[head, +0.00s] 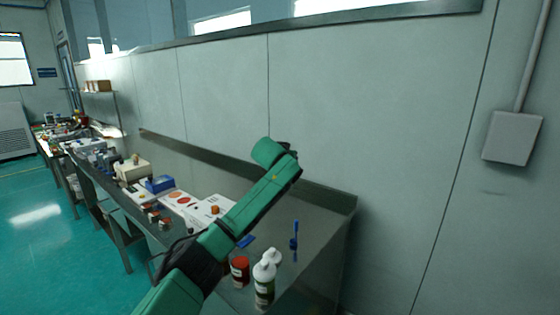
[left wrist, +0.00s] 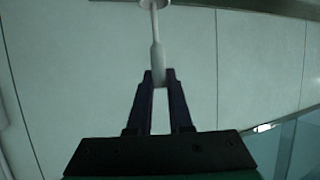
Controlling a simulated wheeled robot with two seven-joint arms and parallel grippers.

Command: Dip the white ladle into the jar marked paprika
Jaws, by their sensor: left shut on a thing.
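In the left wrist view my left gripper (left wrist: 160,78) is shut on the handle of the white ladle (left wrist: 157,52). The ladle points away from the gripper, and its far end is cut off by the top edge. In the head view my green left arm reaches up over the bench; the fingers and the ladle are hidden there. A red jar (head: 240,272) stands on the bench below the arm, partly hidden by it. Its label is too small to read, so I cannot tell whether it says paprika. My right gripper is not in view.
White sheets (head: 182,202), a blue box (head: 160,184) and a beige device (head: 133,169) lie farther left. The bench's right end (head: 325,222) is bare.

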